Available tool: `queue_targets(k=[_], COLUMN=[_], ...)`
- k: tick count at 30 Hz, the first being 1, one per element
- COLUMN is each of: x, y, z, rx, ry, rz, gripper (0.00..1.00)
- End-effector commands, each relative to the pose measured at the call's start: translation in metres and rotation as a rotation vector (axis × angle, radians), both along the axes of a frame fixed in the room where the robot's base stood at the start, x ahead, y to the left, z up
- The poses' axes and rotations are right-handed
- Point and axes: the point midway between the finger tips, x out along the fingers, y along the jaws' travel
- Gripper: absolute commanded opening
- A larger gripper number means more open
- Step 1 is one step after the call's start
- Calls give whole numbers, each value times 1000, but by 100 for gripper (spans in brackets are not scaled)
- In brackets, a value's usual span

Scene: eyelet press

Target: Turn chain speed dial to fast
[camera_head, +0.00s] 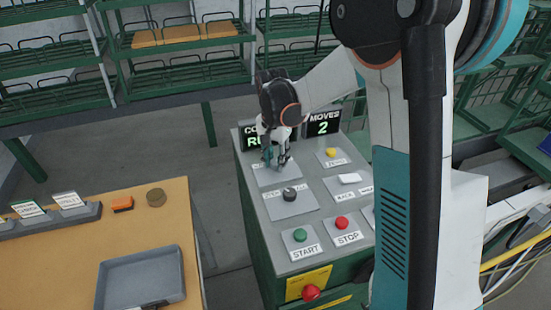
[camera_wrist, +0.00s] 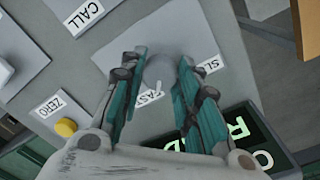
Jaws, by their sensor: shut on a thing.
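My gripper (camera_head: 276,160) reaches down onto the upper left plate of the grey control panel (camera_head: 262,207). In the wrist view its teal-padded fingers (camera_wrist: 160,75) are shut on a round grey dial (camera_wrist: 158,68), one finger on each side. A small white mark shows at the dial's edge near a partly hidden label (camera_wrist: 150,97) that ends in "AST". Another partly hidden label (camera_wrist: 210,66), starting "SL", lies beyond the right finger. In the head view the gripper hides the dial.
A black knob (camera_head: 289,194) sits in front on the same panel, with a green START button (camera_head: 300,235), a red STOP button (camera_head: 342,222) and a yellow ZERO button (camera_head: 331,153). Lit displays stand behind. A wooden table with a grey tray (camera_head: 108,273) is at left.

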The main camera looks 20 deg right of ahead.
Motion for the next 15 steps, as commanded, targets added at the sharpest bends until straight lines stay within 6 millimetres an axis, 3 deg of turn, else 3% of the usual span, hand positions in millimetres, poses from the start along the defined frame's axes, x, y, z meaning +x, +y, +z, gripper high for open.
queue_targets(k=[7, 8, 10, 15], x=[0, 0, 0, 0], y=[1, 1, 1, 0], z=[0, 0, 0, 0], rx=[1, 1, 1, 1], ry=[1, 1, 1, 1], rz=[1, 1, 1, 1], gripper=[6, 32, 48, 51])
